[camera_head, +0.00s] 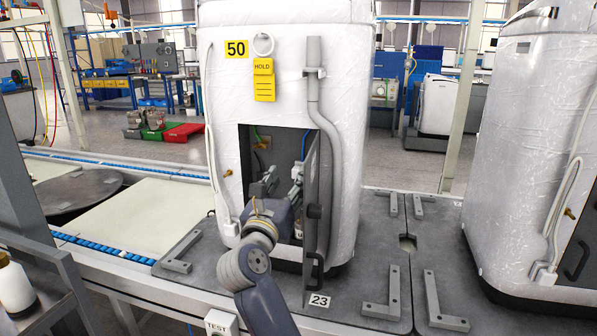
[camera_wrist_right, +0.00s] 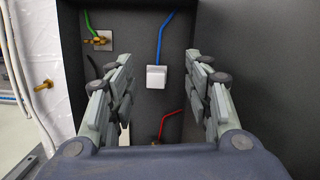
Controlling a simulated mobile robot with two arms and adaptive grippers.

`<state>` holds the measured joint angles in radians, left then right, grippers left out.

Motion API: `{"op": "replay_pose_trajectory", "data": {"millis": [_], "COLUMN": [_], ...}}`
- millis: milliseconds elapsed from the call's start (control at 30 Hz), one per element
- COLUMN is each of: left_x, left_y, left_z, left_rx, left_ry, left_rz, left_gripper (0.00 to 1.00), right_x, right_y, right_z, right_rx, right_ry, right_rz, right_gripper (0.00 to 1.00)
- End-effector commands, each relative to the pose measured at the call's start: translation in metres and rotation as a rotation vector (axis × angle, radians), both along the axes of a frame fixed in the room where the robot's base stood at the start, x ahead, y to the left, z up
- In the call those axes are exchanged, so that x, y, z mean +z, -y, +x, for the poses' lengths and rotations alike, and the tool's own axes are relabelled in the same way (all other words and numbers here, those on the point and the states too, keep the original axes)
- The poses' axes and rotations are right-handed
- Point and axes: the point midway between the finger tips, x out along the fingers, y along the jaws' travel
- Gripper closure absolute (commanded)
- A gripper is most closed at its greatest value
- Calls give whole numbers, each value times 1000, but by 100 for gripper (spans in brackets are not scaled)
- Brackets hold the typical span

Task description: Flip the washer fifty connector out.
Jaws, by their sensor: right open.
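Washer fifty (camera_head: 285,90) is a white wrapped machine with a yellow "50" label (camera_head: 236,49) and a yellow HOLD tag (camera_head: 264,80). Its dark front compartment is open, with the door (camera_head: 318,190) swung out to the right. My right gripper (camera_head: 281,180) reaches into the opening. In the right wrist view this gripper (camera_wrist_right: 160,72) is open and empty. A small white connector (camera_wrist_right: 157,77) on a blue wire (camera_wrist_right: 161,42) is on the back wall, between the fingers in the picture; contact is not visible. My left gripper is out of view.
A green wire (camera_wrist_right: 88,23) meets a brass fitting (camera_wrist_right: 99,40) at upper left. A red wire (camera_wrist_right: 172,113) runs below, its lower end partly hidden by my gripper. A grey pipe (camera_head: 322,110) runs down beside the door. Another wrapped machine (camera_head: 520,130) stands right.

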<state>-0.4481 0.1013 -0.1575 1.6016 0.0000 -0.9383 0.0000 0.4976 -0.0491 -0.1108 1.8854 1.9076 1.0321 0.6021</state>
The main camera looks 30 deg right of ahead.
Motion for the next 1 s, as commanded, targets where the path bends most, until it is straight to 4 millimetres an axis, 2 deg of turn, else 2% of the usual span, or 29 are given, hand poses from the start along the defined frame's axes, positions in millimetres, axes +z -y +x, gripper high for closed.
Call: {"op": "replay_pose_trajectory", "data": {"millis": [133, 367, 800, 1000], "left_x": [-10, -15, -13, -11], "left_y": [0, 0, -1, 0], "left_z": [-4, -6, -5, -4], "left_rx": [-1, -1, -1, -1], "left_ry": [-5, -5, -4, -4], "left_rz": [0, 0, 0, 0], "left_gripper": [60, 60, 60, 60], "right_x": [-15, -24, -23, -23], "right_y": [3, 9, 69, 82], "right_z": [9, 17, 66, 79], "right_rx": [-5, -10, -12, -9], "right_ry": [-19, -32, -32, -31], "right_rz": [159, 225, 221, 220], "right_gripper": [53, 53, 53, 53]}}
